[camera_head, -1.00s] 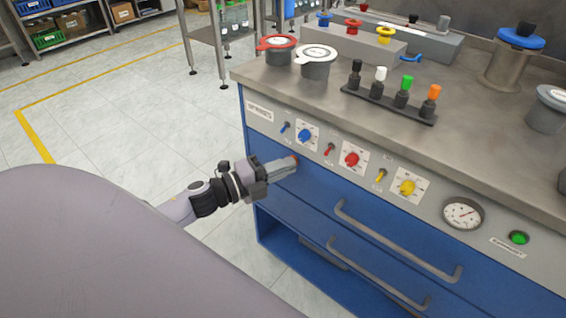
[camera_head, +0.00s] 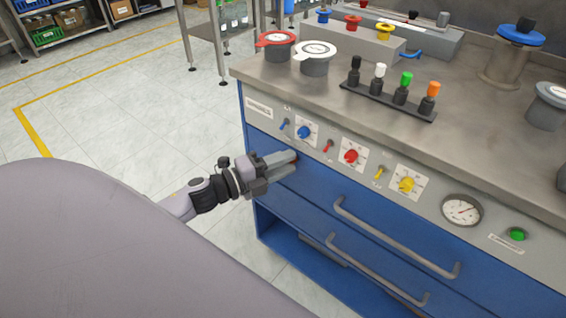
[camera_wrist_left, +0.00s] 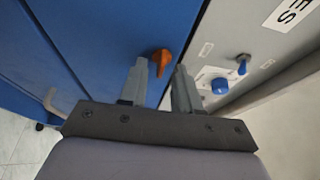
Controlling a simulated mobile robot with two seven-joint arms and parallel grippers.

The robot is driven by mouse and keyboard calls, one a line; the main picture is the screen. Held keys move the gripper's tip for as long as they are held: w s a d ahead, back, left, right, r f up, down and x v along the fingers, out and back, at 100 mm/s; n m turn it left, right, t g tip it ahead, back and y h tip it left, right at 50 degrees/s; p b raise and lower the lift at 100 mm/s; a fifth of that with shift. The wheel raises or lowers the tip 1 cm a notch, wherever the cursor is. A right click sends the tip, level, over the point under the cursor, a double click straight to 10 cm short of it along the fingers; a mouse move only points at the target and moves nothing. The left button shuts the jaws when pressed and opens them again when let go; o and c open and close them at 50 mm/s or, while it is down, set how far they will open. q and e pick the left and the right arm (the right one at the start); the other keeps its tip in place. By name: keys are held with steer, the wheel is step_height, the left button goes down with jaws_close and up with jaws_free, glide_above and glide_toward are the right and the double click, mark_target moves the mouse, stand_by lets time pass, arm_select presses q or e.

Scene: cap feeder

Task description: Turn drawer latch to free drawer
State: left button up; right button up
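The orange drawer latch (camera_wrist_left: 160,62) sits on the blue drawer front (camera_wrist_left: 110,30) in the left wrist view. In the head view only a sliver of orange shows behind my left fingers. My left gripper (camera_head: 293,164) is at the upper left corner of the top drawer (camera_head: 315,195), which is closed. In the left wrist view my left gripper (camera_wrist_left: 160,78) is open, with a finger on either side of the latch's lower end and gaps visible beside it. Whether the latch is fully between the fingers or just beyond the tips is hard to tell. My right gripper is not in view.
Above the drawer, the grey panel holds a blue knob (camera_head: 304,132), a red knob (camera_head: 351,156), a yellow knob (camera_head: 407,185), small toggles and a gauge (camera_head: 462,210). Drawer handles (camera_head: 395,243) stick out to the right. Open floor lies left of the cabinet.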

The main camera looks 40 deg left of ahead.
arm_select(q)
steer(key=v, duration=0.7)
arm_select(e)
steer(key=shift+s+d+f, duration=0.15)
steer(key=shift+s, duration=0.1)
arm_select(q)
steer(key=shift+s, duration=0.1)
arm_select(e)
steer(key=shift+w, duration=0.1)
arm_select(q)
steer(key=s+d+f+n+g+y, duration=0.55)
steer(key=s+d+f+n, duration=0.55)
steer(key=n, duration=0.9)
step_height(320, 180, up, 14)
steer(key=s+d+n+p, duration=0.1)
steer(key=p, duration=1.8)
steer(key=shift+d, duration=0.35)
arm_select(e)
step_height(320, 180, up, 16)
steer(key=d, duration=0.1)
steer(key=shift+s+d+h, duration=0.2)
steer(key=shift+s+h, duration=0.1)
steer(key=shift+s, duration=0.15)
